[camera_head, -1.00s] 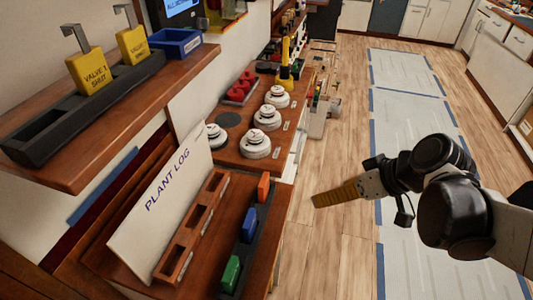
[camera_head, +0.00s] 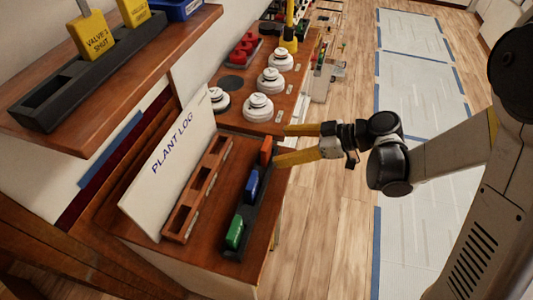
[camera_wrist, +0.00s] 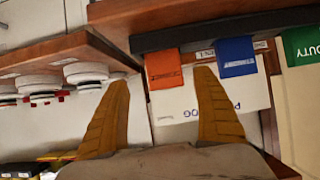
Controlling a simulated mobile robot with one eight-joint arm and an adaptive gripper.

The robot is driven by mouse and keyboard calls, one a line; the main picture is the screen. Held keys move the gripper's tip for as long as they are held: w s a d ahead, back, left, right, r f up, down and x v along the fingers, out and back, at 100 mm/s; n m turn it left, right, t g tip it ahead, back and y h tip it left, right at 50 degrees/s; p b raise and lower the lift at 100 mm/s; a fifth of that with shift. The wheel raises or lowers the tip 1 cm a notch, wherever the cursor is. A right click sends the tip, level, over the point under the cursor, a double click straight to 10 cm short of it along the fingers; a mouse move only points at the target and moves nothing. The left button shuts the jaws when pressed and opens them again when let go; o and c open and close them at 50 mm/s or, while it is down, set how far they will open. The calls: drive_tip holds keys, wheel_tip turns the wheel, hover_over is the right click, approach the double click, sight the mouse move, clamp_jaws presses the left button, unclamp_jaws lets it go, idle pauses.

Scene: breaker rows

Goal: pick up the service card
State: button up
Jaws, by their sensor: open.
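Three cards stand in a dark rack (camera_head: 248,206) on the wooden desk: an orange card (camera_head: 266,150) at the far end, a blue card (camera_head: 252,186) in the middle and a green card (camera_head: 235,232) at the near end. In the wrist view the green card (camera_wrist: 304,45) reads "DUTY". The print on the orange card (camera_wrist: 163,68) and blue card (camera_wrist: 237,56) is too small to read, so I cannot tell which is the service card. My gripper (camera_head: 283,145) is open beside the orange card. In the wrist view its fingers (camera_wrist: 162,80) frame the orange card, with nothing held.
A brown slotted rack (camera_head: 197,192) and a "PLANT LOG" board (camera_head: 165,170) stand left of the cards. White round knobs (camera_head: 259,107) and red knobs (camera_head: 241,54) sit beyond. The floor at right is open.

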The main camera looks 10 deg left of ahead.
sight(269, 147)
drive_tip(key=x, duration=0.1)
drive_tip(key=b+x, duration=0.1)
drive_tip(key=x, duration=0.1)
drive_tip(key=b+x, duration=0.1)
drive_tip(key=x, duration=0.1)
drive_tip(key=shift+s+a+r, duration=0.25)
drive_tip(key=shift+s+r, duration=0.05)
drive_tip(key=c, duration=1.3)
